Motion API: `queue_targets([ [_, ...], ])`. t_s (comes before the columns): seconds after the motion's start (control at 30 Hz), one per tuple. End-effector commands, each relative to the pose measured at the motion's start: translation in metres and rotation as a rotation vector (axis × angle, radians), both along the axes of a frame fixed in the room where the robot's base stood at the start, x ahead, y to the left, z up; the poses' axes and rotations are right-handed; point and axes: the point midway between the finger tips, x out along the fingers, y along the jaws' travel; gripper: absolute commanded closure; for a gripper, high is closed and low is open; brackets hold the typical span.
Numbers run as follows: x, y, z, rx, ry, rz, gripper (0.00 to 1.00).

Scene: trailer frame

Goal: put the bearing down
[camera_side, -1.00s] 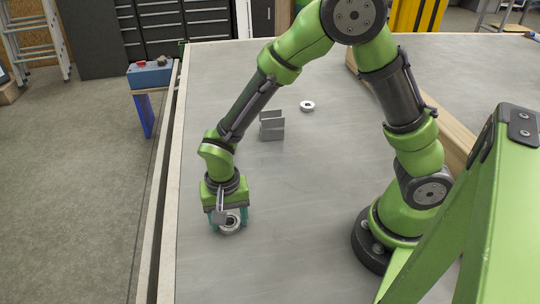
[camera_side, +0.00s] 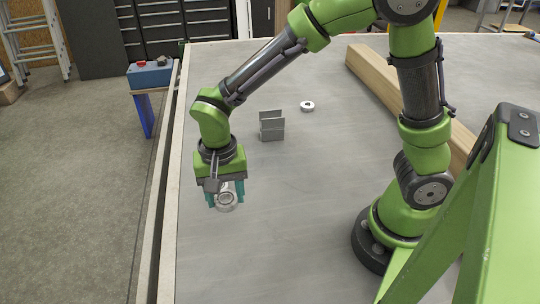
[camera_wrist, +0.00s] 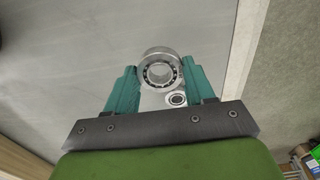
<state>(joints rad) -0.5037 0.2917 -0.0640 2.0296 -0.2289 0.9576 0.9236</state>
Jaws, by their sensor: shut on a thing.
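The bearing (camera_side: 227,203) is a metallic ring held just below my gripper (camera_side: 226,194). In the wrist view the bearing (camera_wrist: 160,54) sits between the two teal fingertips of my gripper (camera_wrist: 161,75), with its round face and open bore toward the camera. The fingers touch it on both sides. The side view shows it above the grey table top (camera_side: 300,220), with no contact visible. A smaller-looking dark-centred ring (camera_wrist: 177,99) shows below it in the wrist view; I cannot tell its distance.
A grey metal bracket (camera_side: 272,126) and another small ring (camera_side: 307,106) stand farther back on the table. A wooden beam (camera_side: 410,95) lies to the right. The table's left edge is near my gripper. The front middle is clear.

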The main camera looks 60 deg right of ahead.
Motion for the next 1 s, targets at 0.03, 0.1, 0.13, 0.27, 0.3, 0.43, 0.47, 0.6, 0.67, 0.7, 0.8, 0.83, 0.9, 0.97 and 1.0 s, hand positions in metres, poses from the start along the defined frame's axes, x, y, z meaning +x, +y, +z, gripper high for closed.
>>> queue_targets([
  [0.03, 0.001, 0.0, 0.008, 0.002, -0.003, -0.003, 0.82],
  [0.1, 0.004, -0.006, 0.015, 0.002, -0.004, -0.018, 0.82],
  [0.13, 0.005, -0.01, 0.017, 0.001, -0.004, -0.03, 0.82],
  [0.27, 0.017, -0.046, 0.02, -0.002, 0.001, -0.134, 0.82],
  [0.3, 0.019, -0.063, 0.019, -0.004, 0.003, -0.182, 0.82],
  [0.43, 0.022, -0.13, 0.014, -0.005, 0.015, -0.391, 0.82],
  [0.47, 0.021, -0.145, 0.012, -0.005, 0.016, -0.445, 0.82],
  [0.6, 0.003, -0.22, 0.004, -0.005, 0.022, -0.72, 0.82],
  [0.67, -0.009, -0.25, -0.001, -0.003, 0.025, -0.848, 0.82],
  [0.7, -0.019, -0.269, -0.003, -0.003, 0.025, -0.933, 0.82],
  [0.8, -0.048, -0.31, -0.01, 0.0, 0.025, -1.143, 0.82],
  [0.83, -0.056, -0.32, -0.012, -0.001, 0.027, -1.203, 0.82],
  [0.9, -0.074, -0.338, -0.016, 0.0, 0.025, -1.322, 0.82],
  [0.97, -0.087, -0.349, -0.019, 0.002, 0.022, -1.409, 0.82],
  [1.0, -0.095, -0.354, -0.021, 0.003, 0.021, -1.461, 0.82],
])
